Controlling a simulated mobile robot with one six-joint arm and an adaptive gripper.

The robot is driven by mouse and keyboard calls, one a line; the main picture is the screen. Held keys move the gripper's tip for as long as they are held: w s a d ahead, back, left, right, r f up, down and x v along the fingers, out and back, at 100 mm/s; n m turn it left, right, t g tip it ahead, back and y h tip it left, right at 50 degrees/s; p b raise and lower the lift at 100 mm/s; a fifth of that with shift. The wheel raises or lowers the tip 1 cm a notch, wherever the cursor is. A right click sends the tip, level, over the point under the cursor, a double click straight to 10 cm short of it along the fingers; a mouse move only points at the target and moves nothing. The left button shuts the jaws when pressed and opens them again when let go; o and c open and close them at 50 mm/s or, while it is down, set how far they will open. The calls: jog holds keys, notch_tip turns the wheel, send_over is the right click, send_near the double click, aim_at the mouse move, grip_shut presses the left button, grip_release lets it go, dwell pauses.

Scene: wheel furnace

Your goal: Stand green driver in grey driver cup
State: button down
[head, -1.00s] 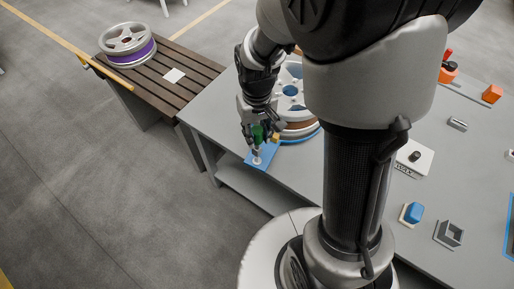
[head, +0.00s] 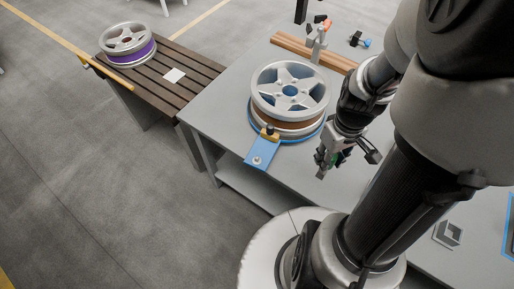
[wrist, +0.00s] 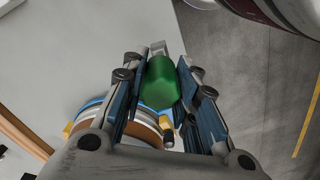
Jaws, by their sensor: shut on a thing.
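My gripper (head: 329,160) is shut on the green driver (wrist: 160,84) and holds it over the grey table, to the right of the wheel. In the head view only a little green shows between the fingers. A grey square holder (head: 449,233) stands at the table's lower right, partly behind my arm. I cannot tell for sure that it is the driver cup.
A silver wheel (head: 289,92) rests on a blue base with a blue tab (head: 262,152) at its front. A brown slatted bench (head: 190,72) with a purple-banded wheel (head: 127,44) is at left. Wooden bars (head: 300,46) lie at the back. The table (head: 215,108) is clear left of the wheel.

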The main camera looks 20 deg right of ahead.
jog(key=s+d+f+p, duration=0.2)
jog(key=s+d+f, duration=0.1)
jog(key=s+d, duration=2.6)
jog(key=d, duration=0.4)
jog(key=shift+s, duration=0.25)
jog(key=shift+d, duration=0.1)
jog(key=shift+f+b, duration=0.75)
jog(key=shift+f, duration=0.8)
jog(key=shift+f+b, duration=0.85)
jog(key=shift+f, duration=0.5)
jog(key=c, duration=1.2)
grip_release()
jog(key=shift+r, duration=0.1)
